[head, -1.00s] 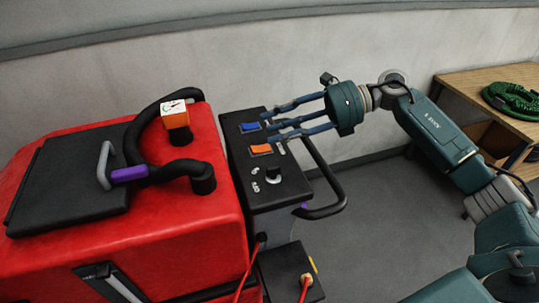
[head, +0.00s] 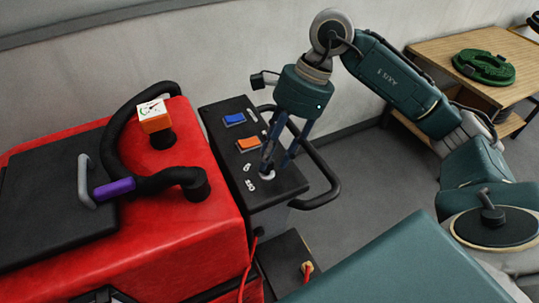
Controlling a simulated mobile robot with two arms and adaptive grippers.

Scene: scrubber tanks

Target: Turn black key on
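The black control panel (head: 284,192) of the red machine carries the black key, a small round knob on a pale base (head: 267,175) with white markings to its left. My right gripper (head: 275,163) points down over the panel, with its fingertips at the key. The fingers hide most of the key, so its turn position cannot be read and I cannot tell whether they touch it. A gap shows between the fingers. My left gripper is out of view.
A blue switch (head: 234,119) and an orange switch (head: 248,144) sit farther up the panel. A black handle bar (head: 327,180) curves out on its right. The red machine (head: 212,222) fills the left.

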